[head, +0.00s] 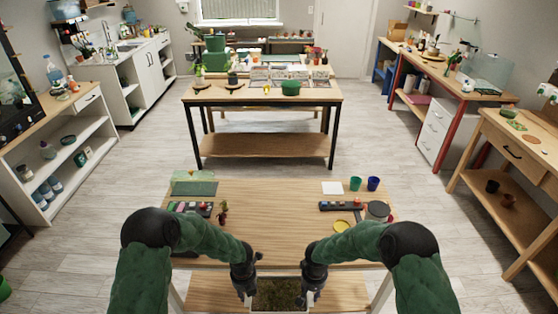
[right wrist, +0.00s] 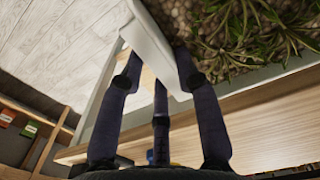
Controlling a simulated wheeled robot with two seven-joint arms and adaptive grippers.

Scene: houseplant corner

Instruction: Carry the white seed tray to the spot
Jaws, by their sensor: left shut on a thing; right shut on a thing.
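The white seed tray (right wrist: 150,38), filled with soil and green plants, is at the bottom middle of the head view, partly cut off by the frame. It is held off the floor at the near edge of the wooden table (head: 270,235). My left gripper (head: 246,293) is shut on its left side. My right gripper (head: 312,290) is shut on its right side; in the right wrist view its fingers (right wrist: 160,65) close around the white rim.
The table's middle is clear.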

